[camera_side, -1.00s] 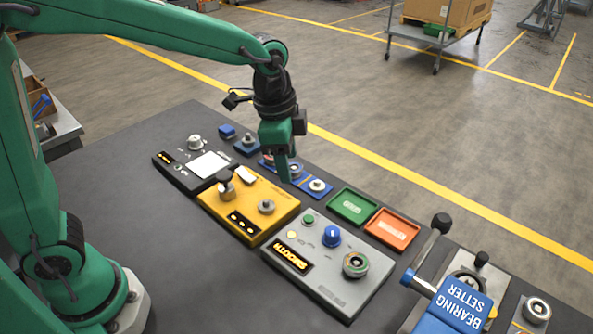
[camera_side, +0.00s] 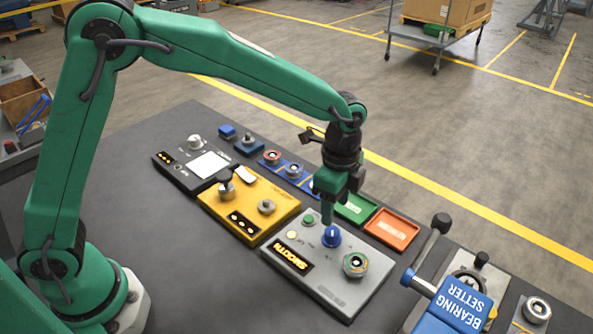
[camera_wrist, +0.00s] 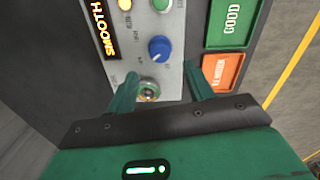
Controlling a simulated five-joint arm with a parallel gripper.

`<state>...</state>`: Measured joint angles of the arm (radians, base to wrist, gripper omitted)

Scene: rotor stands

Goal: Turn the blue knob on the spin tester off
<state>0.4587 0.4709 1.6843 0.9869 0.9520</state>
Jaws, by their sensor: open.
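The spin tester is a light grey panel (camera_side: 340,297) on the dark bench in the side view, with a lit display reading SMOOTH (camera_wrist: 103,30). Its blue knob (camera_side: 332,237) has a white mark on top; the knob also shows in the wrist view (camera_wrist: 160,50), just beyond the fingertips. A green button, a pale yellow lamp and a round bearing fixture (camera_side: 355,265) are on the same panel. My gripper (camera_side: 327,217) points down close above the knob. In the wrist view its two fingers (camera_wrist: 160,77) are apart with nothing held; contact with the knob cannot be told.
A green GOOD tray (camera_wrist: 231,22) and an orange tray (camera_side: 392,229) lie behind the tester. A yellow panel (camera_side: 283,205) with knobs stands to its left. The blue bearing setter (camera_side: 460,300) with a raised lever stands to its right.

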